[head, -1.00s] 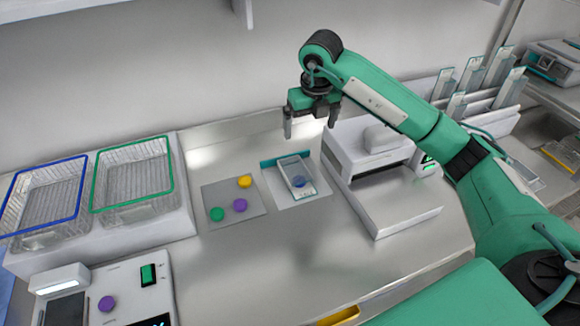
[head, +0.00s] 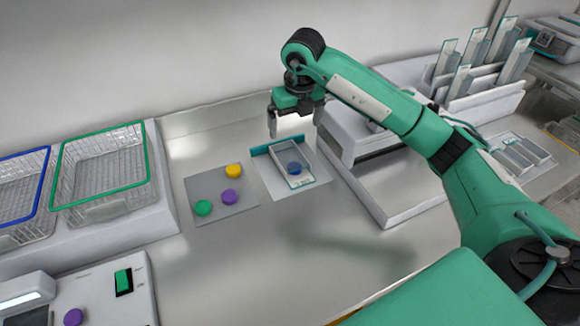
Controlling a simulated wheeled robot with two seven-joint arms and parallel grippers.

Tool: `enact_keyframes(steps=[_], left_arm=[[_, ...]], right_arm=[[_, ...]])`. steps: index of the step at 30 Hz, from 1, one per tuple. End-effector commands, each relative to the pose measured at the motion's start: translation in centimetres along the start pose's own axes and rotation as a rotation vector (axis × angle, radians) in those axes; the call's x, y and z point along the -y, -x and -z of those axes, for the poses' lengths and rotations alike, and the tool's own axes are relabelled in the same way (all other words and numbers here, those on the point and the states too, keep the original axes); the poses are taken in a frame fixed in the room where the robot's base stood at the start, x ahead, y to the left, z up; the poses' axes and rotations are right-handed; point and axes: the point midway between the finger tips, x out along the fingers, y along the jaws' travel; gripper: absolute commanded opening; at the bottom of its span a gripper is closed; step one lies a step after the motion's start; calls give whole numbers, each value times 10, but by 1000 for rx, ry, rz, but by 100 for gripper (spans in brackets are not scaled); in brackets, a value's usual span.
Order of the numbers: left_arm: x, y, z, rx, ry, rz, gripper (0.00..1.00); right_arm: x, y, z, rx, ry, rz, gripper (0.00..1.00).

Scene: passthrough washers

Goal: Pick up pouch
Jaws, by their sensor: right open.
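A clear pouch (head: 297,175) with a teal-marked end and a blue round item inside lies on a pale mat (head: 318,189) with a teal back strip, in the middle of the bench. My right gripper (head: 294,128) is open and empty, pointing down. In the picture it is just above the far end of the pouch, apart from it. My left gripper does not show.
A grey mat (head: 208,211) left of the pouch holds yellow, purple and green discs. A white machine (head: 395,195) stands close to its right. Wire baskets (head: 100,170) stand at the left. Upright pouches (head: 470,65) stand in a rack at the back right.

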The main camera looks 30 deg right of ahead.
Motion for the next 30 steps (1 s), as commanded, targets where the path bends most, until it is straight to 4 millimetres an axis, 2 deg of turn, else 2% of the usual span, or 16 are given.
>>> enact_keyframes(steps=[5, 12, 20, 26, 30], left_arm=[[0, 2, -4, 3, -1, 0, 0], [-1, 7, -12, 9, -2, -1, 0], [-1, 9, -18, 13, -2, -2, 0], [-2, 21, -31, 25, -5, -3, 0], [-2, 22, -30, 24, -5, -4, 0]], right_arm=[[0, -24, 1, -5, 0, 0, 96], [0, -69, 0, -4, 0, -1, 96], [0, -90, 0, -3, 0, 0, 96], [4, -117, -3, -5, -1, 1, 96], [4, -134, -3, -2, 0, 0, 96]])
